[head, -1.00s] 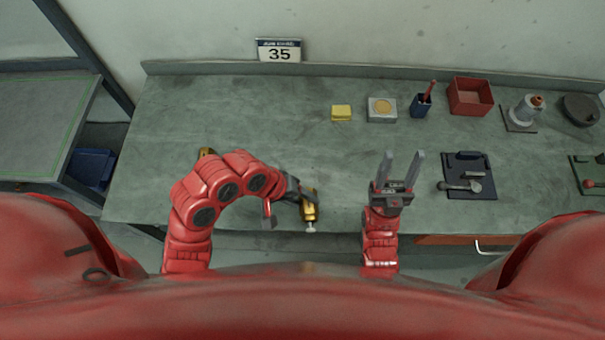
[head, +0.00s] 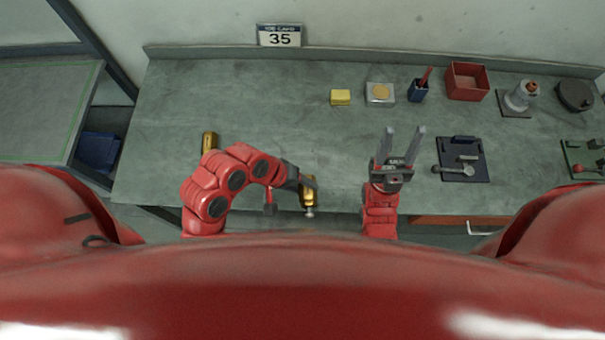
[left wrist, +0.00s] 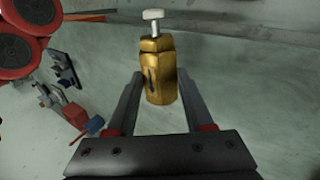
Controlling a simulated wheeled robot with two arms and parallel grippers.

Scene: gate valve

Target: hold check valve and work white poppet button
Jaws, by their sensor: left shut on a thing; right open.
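The brass check valve (head: 308,190) is at the front edge of the bench in the head view, with its white poppet button (head: 309,212) pointing toward me. In the left wrist view the valve (left wrist: 158,72) stands between the finger ends, with the white button (left wrist: 153,15) on a thin stem at its far end. My left gripper (head: 304,187) is shut on the valve's body. My right gripper (head: 404,135) is open and empty, to the right of the valve, fingers pointing away from me. Whether the valve touches the bench cannot be told.
Another brass piece (head: 209,142) lies behind my left arm. A yellow block (head: 340,97), a grey box (head: 380,93), a blue cup (head: 418,91) and a red bin (head: 467,81) stand at the back. A dark tray (head: 461,166) lies right of my right gripper. The bench centre is clear.

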